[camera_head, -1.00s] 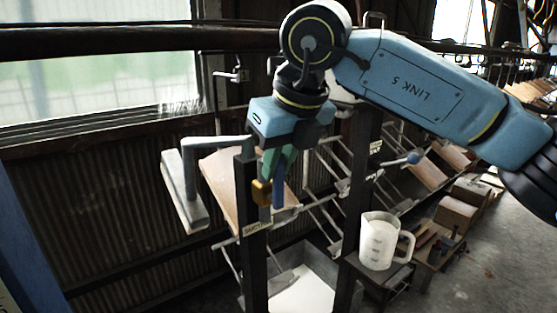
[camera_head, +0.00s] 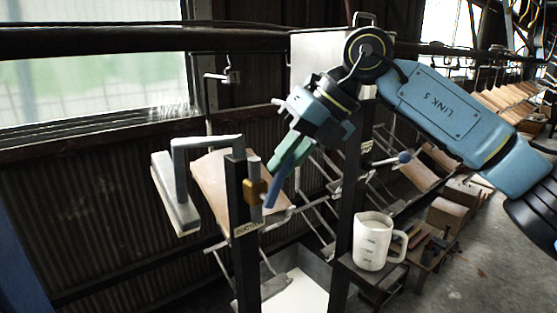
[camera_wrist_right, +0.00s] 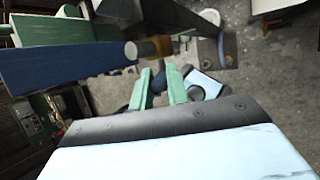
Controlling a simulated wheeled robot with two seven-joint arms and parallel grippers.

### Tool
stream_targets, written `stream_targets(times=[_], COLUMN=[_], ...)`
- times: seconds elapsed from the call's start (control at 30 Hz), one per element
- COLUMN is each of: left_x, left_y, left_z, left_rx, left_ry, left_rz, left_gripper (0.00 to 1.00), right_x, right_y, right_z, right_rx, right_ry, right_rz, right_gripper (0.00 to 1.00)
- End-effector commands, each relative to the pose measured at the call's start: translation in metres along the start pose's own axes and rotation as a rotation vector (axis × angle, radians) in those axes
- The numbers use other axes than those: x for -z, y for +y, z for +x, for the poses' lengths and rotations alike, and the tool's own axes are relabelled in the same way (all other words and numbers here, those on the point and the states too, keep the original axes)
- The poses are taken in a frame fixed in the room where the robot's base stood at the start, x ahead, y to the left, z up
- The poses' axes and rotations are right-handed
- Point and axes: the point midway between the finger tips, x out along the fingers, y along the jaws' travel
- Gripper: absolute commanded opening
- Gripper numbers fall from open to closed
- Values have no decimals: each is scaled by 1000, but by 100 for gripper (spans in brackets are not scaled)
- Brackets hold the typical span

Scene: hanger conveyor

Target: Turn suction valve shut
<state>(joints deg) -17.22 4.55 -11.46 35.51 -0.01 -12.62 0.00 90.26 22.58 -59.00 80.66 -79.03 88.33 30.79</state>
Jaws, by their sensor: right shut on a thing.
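The suction valve has a brass body (camera_head: 256,190) on a dark upright post (camera_head: 241,260), above a "SUCTION" label (camera_head: 248,229). Its blue handle (camera_head: 274,193) slants up to the right from the brass body. My right gripper (camera_head: 285,165), with green fingers, is tilted and shut on the blue handle; the fingers cover its upper part. The exact contact is hard to make out there. My left gripper is out of view.
A white measuring jug (camera_head: 370,245) stands on a small shelf right of the valve. A lever with a blue ball (camera_head: 404,157) sticks out above it. A grey pipe (camera_head: 205,142) and hanging panel (camera_head: 177,195) are at left. A pale bin (camera_head: 300,295) is below.

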Motion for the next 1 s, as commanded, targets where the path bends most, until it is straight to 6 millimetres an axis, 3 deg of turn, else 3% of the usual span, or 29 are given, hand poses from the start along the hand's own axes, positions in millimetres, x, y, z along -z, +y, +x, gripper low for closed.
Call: stream_targets(times=[0.57, 1.0], left_x=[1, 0], left_y=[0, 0], left_z=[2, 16], left_rx=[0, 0], left_ry=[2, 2], left_rz=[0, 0], left_gripper=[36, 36], right_x=[4, 11], right_y=[-40, -60], right_z=[11, 28], right_rx=[-512, -847], right_ry=[-2, -3], right_rz=[217, 352], right_gripper=[0, 0])
